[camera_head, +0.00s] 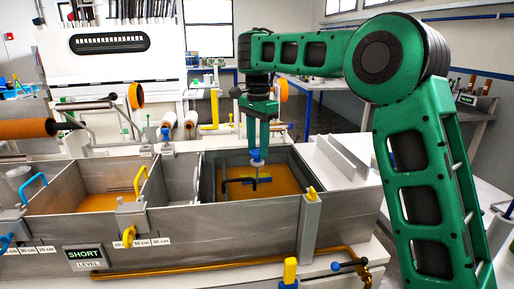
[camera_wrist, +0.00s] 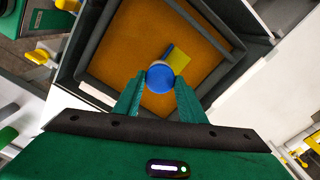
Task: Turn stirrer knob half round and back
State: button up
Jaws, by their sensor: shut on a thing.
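The stirrer knob is a blue round cap (camera_wrist: 160,79), seen from above in the wrist view. In the head view the knob (camera_head: 257,154) stands over the right-hand bath (camera_head: 230,228). My gripper (camera_head: 257,148) points straight down with its green fingers on either side of the knob. In the wrist view the gripper (camera_wrist: 160,84) is shut on the knob, one fingertip at each side. A yellow and blue paddle (camera_wrist: 178,59) shows beyond the knob, over orange resin (camera_wrist: 130,42). The shaft under the knob is mostly hidden in the wrist view.
Grey bath walls surround the stirrer. A second bath (camera_head: 105,203) with orange resin lies to the left. A SHORT LEVEL sign (camera_head: 85,256) and a brass pipe (camera_head: 220,266) are at the front. A yellow-topped post (camera_head: 311,195) stands at the bath's front right corner.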

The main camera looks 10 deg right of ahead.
aim_at(257, 150)
jog(key=shift+w+a+r, duration=0.1)
jog(key=o, duration=1)
notch_tip(257, 150, up, 11)
jog(key=shift+f, duration=0.2)
